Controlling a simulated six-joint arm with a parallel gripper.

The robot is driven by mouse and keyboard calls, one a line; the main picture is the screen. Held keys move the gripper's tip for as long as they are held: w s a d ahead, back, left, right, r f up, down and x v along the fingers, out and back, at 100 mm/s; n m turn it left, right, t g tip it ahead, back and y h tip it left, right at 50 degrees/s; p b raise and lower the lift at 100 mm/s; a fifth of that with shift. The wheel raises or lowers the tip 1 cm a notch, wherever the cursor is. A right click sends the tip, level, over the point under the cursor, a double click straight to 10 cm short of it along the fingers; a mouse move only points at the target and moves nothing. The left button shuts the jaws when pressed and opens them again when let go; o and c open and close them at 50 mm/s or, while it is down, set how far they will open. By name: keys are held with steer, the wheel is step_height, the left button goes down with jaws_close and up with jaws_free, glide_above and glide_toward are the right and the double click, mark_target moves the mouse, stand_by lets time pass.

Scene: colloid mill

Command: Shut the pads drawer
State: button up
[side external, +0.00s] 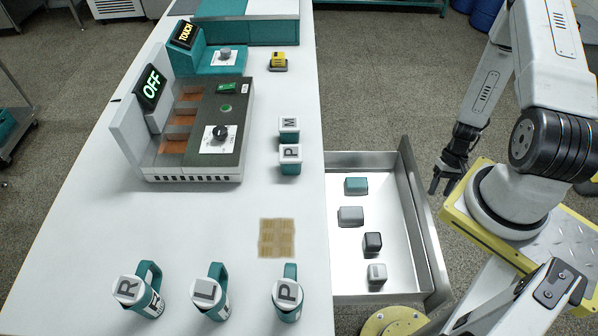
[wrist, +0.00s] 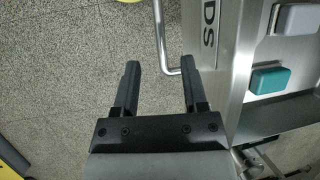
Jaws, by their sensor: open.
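The pads drawer (side external: 424,215) is a metal drawer pulled out from the right side of the white table, with several small pads inside. In the wrist view its front panel (wrist: 225,75) shows the letters "DS", with the rest cut off. A bar handle (wrist: 160,35) runs along the front, and its bent end shows between my finger tips in the picture. My gripper (side external: 447,182) is open and empty, just outside the drawer front. In the wrist view my gripper (wrist: 158,75) has its two black fingers apart. I cannot tell whether it touches the handle.
A teal pad (wrist: 270,80) lies inside the drawer. The white table (side external: 220,215) carries a machine reading "OFF" (side external: 150,87), several lettered mugs and a brown mat (side external: 277,238). Bare speckled floor (side external: 375,95) lies beyond the drawer.

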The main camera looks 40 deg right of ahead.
steer(key=shift+f, duration=0.1)
steer(key=shift+x, duration=3.85)
jaws_close()
